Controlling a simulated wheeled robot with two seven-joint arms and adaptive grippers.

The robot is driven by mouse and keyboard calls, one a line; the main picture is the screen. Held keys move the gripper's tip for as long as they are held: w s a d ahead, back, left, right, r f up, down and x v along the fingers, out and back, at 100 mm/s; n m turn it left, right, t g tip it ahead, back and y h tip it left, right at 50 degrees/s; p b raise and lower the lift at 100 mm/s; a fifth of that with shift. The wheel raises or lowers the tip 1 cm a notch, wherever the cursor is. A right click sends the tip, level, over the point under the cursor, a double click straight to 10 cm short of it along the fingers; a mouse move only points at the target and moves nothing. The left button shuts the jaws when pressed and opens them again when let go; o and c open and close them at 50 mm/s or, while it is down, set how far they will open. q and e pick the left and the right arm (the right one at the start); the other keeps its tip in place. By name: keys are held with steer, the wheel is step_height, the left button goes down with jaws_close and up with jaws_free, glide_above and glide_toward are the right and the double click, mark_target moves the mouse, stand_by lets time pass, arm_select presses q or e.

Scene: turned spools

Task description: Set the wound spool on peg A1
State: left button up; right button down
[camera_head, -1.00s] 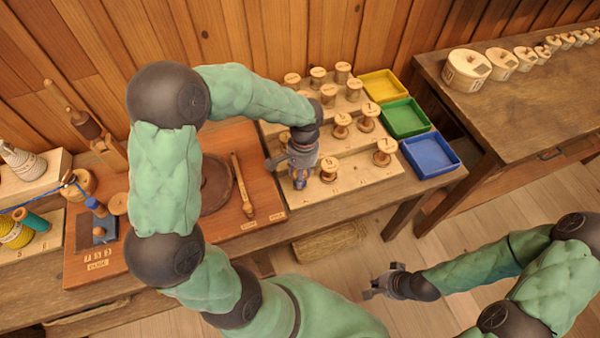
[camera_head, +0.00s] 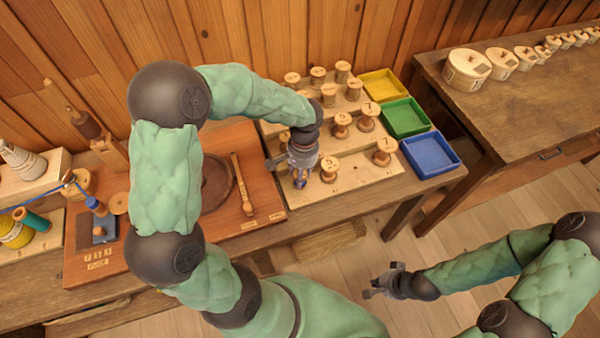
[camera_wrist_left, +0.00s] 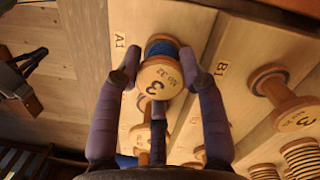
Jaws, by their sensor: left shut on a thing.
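The wound spool (camera_wrist_left: 160,77), with blue thread and a pale end marked 3, is between the fingers of my left gripper (camera_wrist_left: 163,82) in the left wrist view. The fingers are closed around its end flange. The spool is at the row end beside the printed A1 label (camera_wrist_left: 119,40). Its lower end and peg A1 are hidden, so I cannot tell whether it is seated. In the head view my left gripper (camera_head: 300,168) is over the front left of the stepped peg rack (camera_head: 352,182). My right gripper (camera_head: 384,282) is open and empty, away from the rack.
A spool (camera_head: 329,169) stands close to the right of my left gripper. Several more spools stand on the rack. Yellow (camera_head: 383,97), green (camera_head: 428,128) and blue (camera_head: 455,165) trays line its right side. A wooden board with tools (camera_head: 255,222) lies left.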

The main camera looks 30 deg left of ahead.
arm_select(q)
steer(key=shift+f, duration=0.5)
steer(key=o, duration=0.7)
steer(key=shift+r, duration=0.1)
steer(key=shift+w+r+p, duration=0.2)
steer(key=shift+r+p, duration=1.2)
steer(key=shift+r, duration=0.45)
steer(key=shift+w+r+p, duration=0.2)
steer(key=shift+r+p, duration=1.2)
steer(key=shift+r, duration=0.4)
steer(key=shift+w+r+p, duration=0.2)
steer(key=shift+r+p, duration=1.2)
steer(key=shift+r, duration=0.45)
steer(key=shift+f, duration=0.1)
